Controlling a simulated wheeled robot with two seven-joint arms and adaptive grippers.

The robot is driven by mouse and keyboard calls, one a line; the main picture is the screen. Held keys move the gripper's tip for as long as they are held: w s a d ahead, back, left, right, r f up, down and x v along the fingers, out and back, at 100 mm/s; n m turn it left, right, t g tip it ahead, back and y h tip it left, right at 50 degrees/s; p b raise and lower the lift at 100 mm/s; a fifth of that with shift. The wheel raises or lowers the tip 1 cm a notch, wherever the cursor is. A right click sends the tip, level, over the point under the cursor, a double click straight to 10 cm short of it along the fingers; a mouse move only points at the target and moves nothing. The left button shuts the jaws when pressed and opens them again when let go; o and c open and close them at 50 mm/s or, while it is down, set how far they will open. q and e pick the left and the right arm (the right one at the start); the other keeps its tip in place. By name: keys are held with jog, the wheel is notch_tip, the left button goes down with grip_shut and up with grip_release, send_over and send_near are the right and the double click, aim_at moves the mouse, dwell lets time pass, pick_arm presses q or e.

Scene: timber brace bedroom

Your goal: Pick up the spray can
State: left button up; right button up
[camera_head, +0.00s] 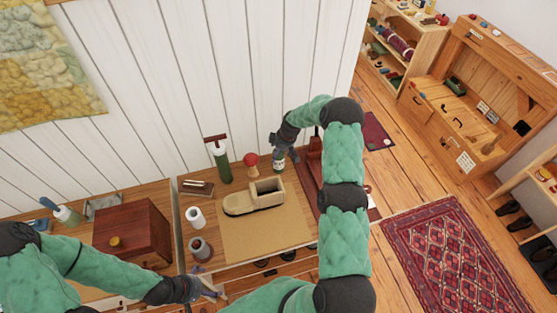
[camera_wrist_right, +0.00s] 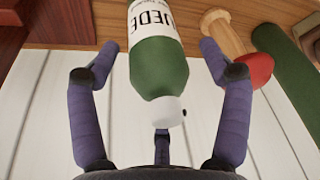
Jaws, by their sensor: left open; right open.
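The spray can (camera_wrist_right: 158,66) is green with a white label and a white nozzle cap. In the head view its lower part (camera_head: 279,165) shows at the back right of the worktable, partly hidden by my right gripper (camera_head: 279,150). In the right wrist view the can stands between the spread fingers of that gripper (camera_wrist_right: 159,48), with visible gaps on both sides. My right gripper is open and holds nothing. My left gripper (camera_head: 212,293) is open and empty at the front left of the worktable, far from the can.
Beside the can stands a red-topped wooden mushroom (camera_head: 251,160), also in the wrist view (camera_wrist_right: 258,70). Left of it is a green cylinder with a red handle (camera_head: 221,160). A brown cabinet (camera_head: 133,232) stands left.

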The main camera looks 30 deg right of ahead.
jog(key=shift+f, duration=0.3)
grip_shut()
jog(key=shift+r, duration=0.1)
